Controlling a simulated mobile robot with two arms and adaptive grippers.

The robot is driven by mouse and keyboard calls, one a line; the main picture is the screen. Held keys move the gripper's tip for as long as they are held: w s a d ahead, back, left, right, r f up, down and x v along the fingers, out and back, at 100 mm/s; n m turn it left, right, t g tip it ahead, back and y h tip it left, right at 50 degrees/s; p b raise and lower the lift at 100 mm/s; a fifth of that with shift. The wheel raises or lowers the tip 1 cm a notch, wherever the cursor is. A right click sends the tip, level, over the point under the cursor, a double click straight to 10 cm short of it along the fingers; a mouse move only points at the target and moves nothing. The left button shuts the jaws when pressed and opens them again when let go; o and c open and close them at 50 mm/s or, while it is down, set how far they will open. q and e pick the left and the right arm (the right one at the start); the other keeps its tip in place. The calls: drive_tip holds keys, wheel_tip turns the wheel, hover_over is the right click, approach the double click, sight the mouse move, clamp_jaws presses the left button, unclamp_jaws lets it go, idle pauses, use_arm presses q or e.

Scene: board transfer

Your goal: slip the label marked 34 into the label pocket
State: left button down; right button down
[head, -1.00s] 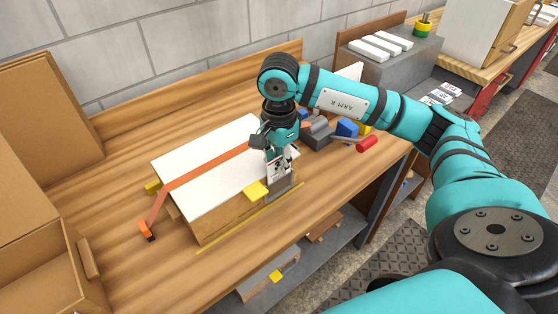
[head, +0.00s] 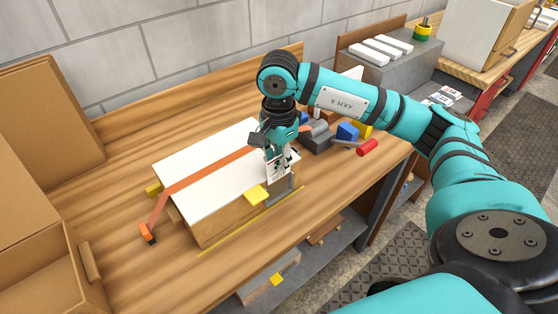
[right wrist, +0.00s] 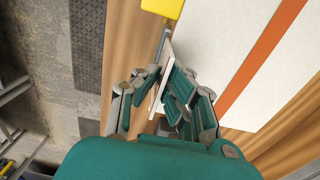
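My right gripper (head: 280,160) is above the front right edge of a white-topped wooden box (head: 210,165). It is shut on a white label (head: 278,172), which hangs down upright from the fingers. Dark marks show on the label, but its number is too small and covered to read. The grey label pocket (head: 291,184) is on the box's front face, just below and partly behind the label. I cannot tell whether the label's lower edge is inside it. In the right wrist view the label (right wrist: 157,88) is a thin white sheet between the fingers. My left gripper is out of view.
Grey, blue and red items (head: 347,131) lie behind the gripper. More labels (head: 446,93) lie at the right. Open cardboard boxes (head: 35,230) stand at the left.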

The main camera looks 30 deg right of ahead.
drive_tip(key=shift+f+b, duration=0.65)
idle(0.4)
drive_tip(key=c, duration=1.4)
unclamp_jaws()
wheel_tip(320, 180, up, 12)
drive_tip(key=shift+r, duration=0.1)
